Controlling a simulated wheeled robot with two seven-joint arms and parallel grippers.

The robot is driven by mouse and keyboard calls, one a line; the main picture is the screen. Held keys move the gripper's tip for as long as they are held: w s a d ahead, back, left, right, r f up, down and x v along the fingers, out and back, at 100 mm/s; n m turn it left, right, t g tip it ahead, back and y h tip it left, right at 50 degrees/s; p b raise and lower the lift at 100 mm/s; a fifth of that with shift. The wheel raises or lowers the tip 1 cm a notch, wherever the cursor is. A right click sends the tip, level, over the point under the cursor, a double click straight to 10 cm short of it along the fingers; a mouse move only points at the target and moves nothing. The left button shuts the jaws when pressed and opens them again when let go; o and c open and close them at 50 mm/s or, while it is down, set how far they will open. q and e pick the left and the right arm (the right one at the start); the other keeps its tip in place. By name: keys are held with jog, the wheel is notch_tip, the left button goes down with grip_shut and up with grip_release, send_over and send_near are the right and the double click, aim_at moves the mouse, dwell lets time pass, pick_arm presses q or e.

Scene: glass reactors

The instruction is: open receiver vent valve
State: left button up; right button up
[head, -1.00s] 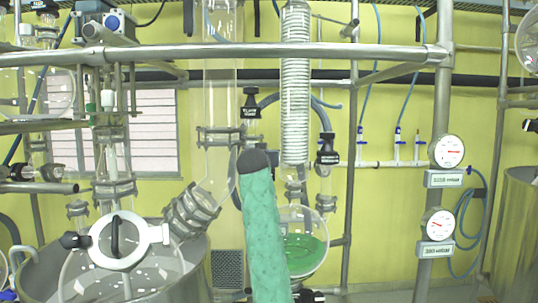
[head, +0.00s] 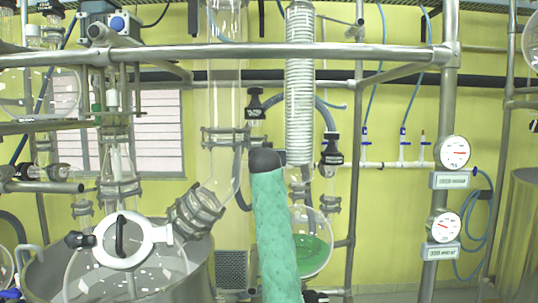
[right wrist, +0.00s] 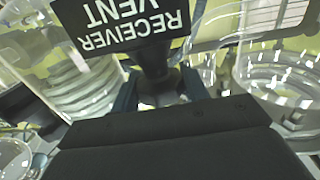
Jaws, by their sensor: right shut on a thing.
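The receiver vent valve (right wrist: 158,60) fills the top middle of the right wrist view, with its black label upside down and readable. In the head view the black-topped valve left of the condenser coil (head: 255,105) appears to be the same one. My right gripper (right wrist: 158,95) is shut on the valve's dark narrow part below the label, one finger on each side. In the head view my green-sleeved right arm rises to a dark end just below that valve, and the gripper is hidden. I cannot tell how far the valve is turned. My left gripper is out of view.
The coil condenser (head: 300,90) stands close right of the valve, and a glass column (head: 224,90) close left. Another black valve (head: 333,150) is right of the coil. A flask with green liquid (head: 314,253) sits behind my arm. A steel rail (head: 380,52) crosses above.

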jog(key=shift+n+y, duration=0.6)
jog(key=shift+y, duration=0.4)
jog(key=shift+d+f+n+y, duration=0.1)
jog(key=shift+n+y, duration=0.3)
jog(key=shift+y, duration=0.2)
jog(key=shift+n+y, duration=0.5)
jog(key=shift+y, duration=0.3)
jog(key=shift+n+g+y, duration=0.5)
jog(key=shift+n+y, duration=0.2)
jog(key=shift+y, duration=0.3)
jog(key=shift+n+y+b, duration=0.3)
jog(key=shift+y, duration=0.2)
jog(key=o, duration=0.7)
jog(key=shift+w+a+f, duration=0.1)
jog(key=shift+w+a, duration=0.1)
jog(key=shift+w, duration=0.05)
jog(key=shift+s+d, duration=0.15)
jog(key=shift+s, duration=0.25)
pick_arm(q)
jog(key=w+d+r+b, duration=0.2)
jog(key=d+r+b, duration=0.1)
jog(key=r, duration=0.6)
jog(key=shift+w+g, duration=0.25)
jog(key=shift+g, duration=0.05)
pick_arm(e)
jog(key=v, duration=0.6)
jog(key=shift+s+d, duration=0.25)
jog(key=shift+s, duration=0.1)
